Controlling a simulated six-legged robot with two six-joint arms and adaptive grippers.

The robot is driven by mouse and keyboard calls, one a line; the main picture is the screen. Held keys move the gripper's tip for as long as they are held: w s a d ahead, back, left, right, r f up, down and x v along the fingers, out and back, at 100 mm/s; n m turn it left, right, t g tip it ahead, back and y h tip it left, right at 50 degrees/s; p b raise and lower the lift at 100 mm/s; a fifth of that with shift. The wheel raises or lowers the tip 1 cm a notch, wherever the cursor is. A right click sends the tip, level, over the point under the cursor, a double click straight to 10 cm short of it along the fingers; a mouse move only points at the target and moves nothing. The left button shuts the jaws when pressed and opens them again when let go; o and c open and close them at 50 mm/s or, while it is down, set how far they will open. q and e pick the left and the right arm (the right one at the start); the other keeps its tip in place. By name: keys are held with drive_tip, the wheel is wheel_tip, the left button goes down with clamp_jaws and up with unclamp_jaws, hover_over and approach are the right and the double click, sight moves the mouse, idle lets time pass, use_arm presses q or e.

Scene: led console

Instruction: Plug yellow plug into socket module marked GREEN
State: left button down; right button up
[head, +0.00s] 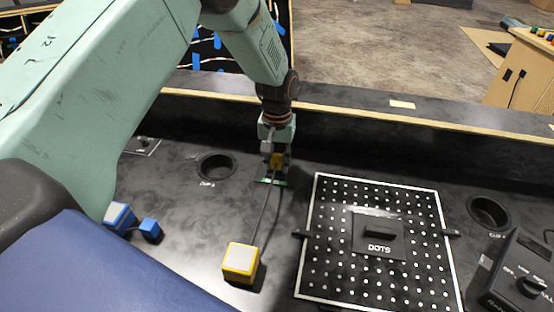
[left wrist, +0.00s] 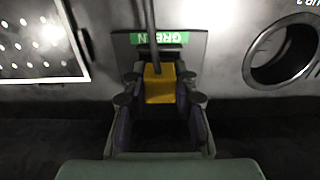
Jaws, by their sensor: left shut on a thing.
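My left gripper (head: 276,163) points down at the far side of the console and is shut on the yellow plug (head: 278,159). In the left wrist view the yellow plug (left wrist: 158,86) sits between the fingers of the gripper (left wrist: 160,98). The socket module marked GREEN (left wrist: 192,42) is right at the plug, its green label upside down in that view. In the head view only a green strip (head: 266,181) of it shows below the gripper. A dark cable runs from the plug to a yellow box (head: 240,261). I cannot tell how deep the plug sits. My right gripper is out of view.
A blue box (head: 118,214) and blue plug (head: 150,228) lie at the left. A round hole (head: 216,166) is left of the gripper. A white-bordered dotted panel marked DOTS (head: 330,285) lies right. A black dial box (head: 520,275) stands at lower right.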

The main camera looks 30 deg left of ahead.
use_arm(q)
drive_tip(key=shift+s+d+f, duration=0.1)
drive_tip(key=shift+s+f, duration=0.35)
drive_tip(key=shift+f, duration=0.2)
idle(1.1)
drive_tip(key=c, duration=1.3)
unclamp_jaws()
drive_tip(key=o, duration=0.3)
drive_tip(key=shift+w+f, duration=0.3)
drive_tip(key=shift+w, duration=0.05)
drive_tip(key=shift+r, duration=0.1)
drive_tip(key=shift+s+r, duration=0.1)
drive_tip(key=o, duration=0.8)
drive_tip(key=shift+w, duration=0.2)
drive_tip(key=shift+o, duration=0.2)
drive_tip(key=shift+r, duration=0.1)
